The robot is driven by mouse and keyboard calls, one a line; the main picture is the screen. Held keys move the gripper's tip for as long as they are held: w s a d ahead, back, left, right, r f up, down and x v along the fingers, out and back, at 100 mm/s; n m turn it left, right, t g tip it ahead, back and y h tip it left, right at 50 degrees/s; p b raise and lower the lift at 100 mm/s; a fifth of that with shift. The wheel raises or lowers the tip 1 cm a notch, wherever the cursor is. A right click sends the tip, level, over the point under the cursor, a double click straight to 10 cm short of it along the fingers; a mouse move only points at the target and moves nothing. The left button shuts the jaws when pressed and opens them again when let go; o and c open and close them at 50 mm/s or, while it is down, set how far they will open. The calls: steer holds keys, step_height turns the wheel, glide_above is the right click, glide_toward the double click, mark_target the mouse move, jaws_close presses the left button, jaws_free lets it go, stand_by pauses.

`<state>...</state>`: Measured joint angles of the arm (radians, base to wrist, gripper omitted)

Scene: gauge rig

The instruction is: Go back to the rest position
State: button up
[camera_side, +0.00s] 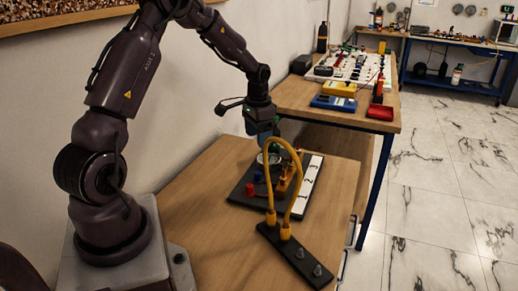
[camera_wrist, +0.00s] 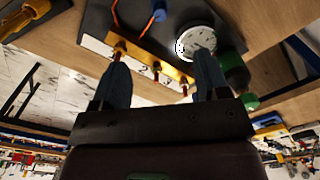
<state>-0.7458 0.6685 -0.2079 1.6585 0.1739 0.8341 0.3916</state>
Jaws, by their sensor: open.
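My gripper (camera_side: 267,136) hangs at the end of my arm, pointing down above the far part of the black gauge board (camera_side: 240,196). In the wrist view my gripper (camera_wrist: 162,65) shows two blue fingers spread apart with nothing held between them. A round white-faced gauge (camera_wrist: 196,42) lies on the board, partly behind the right finger. A brass bar (camera_wrist: 145,59) with several small pins crosses behind the fingertips. The side view also shows a red knob (camera_side: 250,190) and a white numbered strip (camera_side: 308,182) on the board. Contact between fingers and board parts cannot be told.
A yellow cable (camera_side: 276,165) loops up from a black socket bar (camera_side: 292,257) at the wooden table's front. A second bench (camera_side: 345,118) behind holds yellow, blue and red boxes and a panel. A wall stands close on the left; bare tabletop (camera_side: 205,215) lies left of the board.

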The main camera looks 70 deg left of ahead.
steer(key=s+d+r+t, duration=0.2)
steer(key=s+d+r, duration=0.6)
steer(key=d, duration=0.4)
steer(key=s+d+r+t, duration=0.3)
steer(key=s+d+r, duration=0.6)
steer(key=d+r, duration=0.2)
steer(key=shift+d, duration=0.6)
